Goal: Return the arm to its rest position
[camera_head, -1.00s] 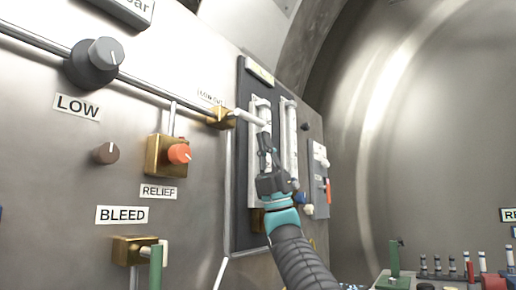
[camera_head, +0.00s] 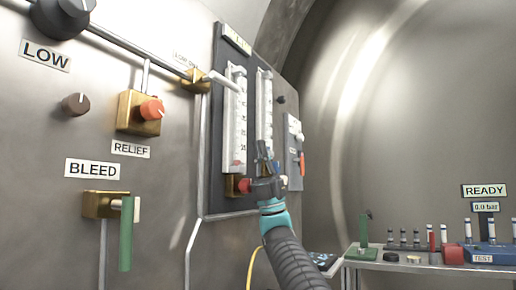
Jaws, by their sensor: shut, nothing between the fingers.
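My gripper (camera_head: 265,160) is shut and empty, with its fingers pointing up. It shows in front of the lower part of the right flow tube (camera_head: 264,105) on the dark gauge panel (camera_head: 214,135). I cannot tell whether it touches the panel, but no contact shows. My arm (camera_head: 290,255) with its teal wrist and dark ribbed sleeve reaches up from the bottom edge. The gripper hides part of the panel's lower right, near the red knob (camera_head: 244,186).
On the left wall are the LOW knob (camera_head: 62,15), the orange RELIEF knob (camera_head: 152,109) and the green BLEED handle (camera_head: 127,234). A bench (camera_head: 405,266) at the lower right bears several tubes and a blue device (camera_head: 490,254).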

